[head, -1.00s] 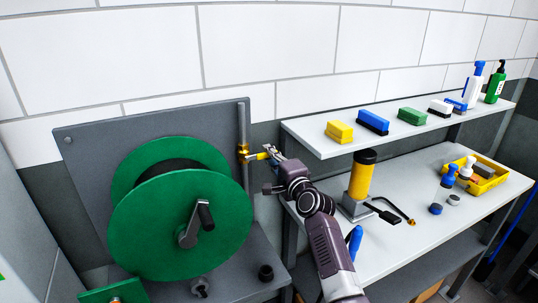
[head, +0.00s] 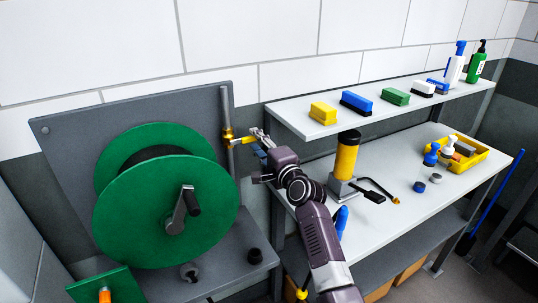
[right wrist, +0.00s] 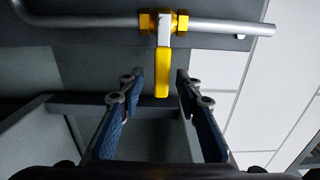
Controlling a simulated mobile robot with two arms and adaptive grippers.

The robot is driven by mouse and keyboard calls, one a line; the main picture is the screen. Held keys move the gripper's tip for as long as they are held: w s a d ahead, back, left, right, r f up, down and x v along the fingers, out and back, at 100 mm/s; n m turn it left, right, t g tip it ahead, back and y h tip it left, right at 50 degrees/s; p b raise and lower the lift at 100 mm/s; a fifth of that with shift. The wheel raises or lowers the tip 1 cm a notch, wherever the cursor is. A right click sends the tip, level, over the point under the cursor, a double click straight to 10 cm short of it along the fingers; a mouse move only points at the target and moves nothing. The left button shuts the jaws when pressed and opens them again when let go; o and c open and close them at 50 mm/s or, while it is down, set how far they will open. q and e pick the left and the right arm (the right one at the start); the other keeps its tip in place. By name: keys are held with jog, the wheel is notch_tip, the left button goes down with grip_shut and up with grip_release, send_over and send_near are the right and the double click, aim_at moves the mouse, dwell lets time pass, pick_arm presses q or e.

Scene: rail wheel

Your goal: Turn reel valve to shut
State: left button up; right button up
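The reel valve (head: 228,136) is a brass-yellow fitting on the upright grey pipe beside the green hose reel (head: 165,211). It also shows in the right wrist view (right wrist: 163,22). Its lever has a yellow grip (right wrist: 162,72), and it stands crosswise to the pipe, pointing toward my right gripper. My right gripper (head: 262,138) is just right of the valve. In the right wrist view the right gripper (right wrist: 157,76) is open, with blue-padded fingers spread on both sides of the grip and gaps on each side. My left gripper is out of view.
A grey back panel (head: 70,140) stands behind the reel. Right of my arm are a shelf (head: 310,128) with several brushes and bottles, and a bench (head: 400,225) with a yellow cylinder (head: 346,155) and a yellow tray (head: 470,158).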

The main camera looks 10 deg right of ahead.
jog(key=v, duration=0.9)
jog(key=shift+s, duration=0.35)
jog(key=shift+d, duration=0.1)
